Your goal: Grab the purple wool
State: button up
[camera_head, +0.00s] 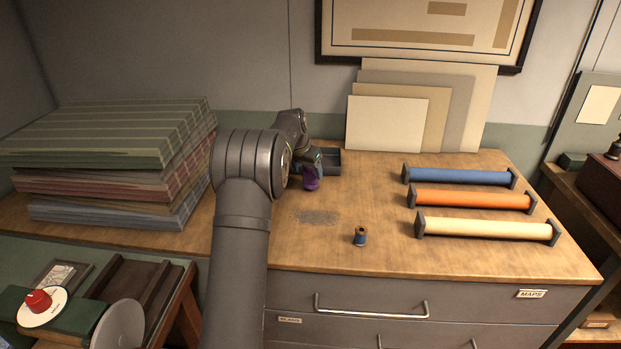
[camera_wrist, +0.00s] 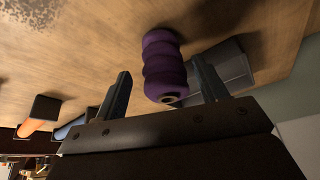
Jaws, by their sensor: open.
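The purple wool (camera_head: 311,181) is a small ribbed roll on the wooden cabinet top, partly hidden by my gripper in the head view. In the wrist view the purple wool (camera_wrist: 163,64) appears between and just beyond my two finger tips.
A dark grey tray (camera_head: 331,162) lies close behind the wool; it also shows beside a finger in the wrist view (camera_wrist: 232,72). A blue spool (camera_head: 360,237) stands nearer the front. Blue, orange and cream rolls (camera_head: 475,200) lie right. Stacked fabrics (camera_head: 110,150) fill the left.

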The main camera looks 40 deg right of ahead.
aim_at(307, 170)
jog(key=x, duration=0.4)
jog(key=shift+w, duration=0.1)
jog(key=shift+c, duration=0.5)
jog(key=c, duration=1)
jog(key=shift+o, duration=0.2)
jog(key=shift+r, duration=0.1)
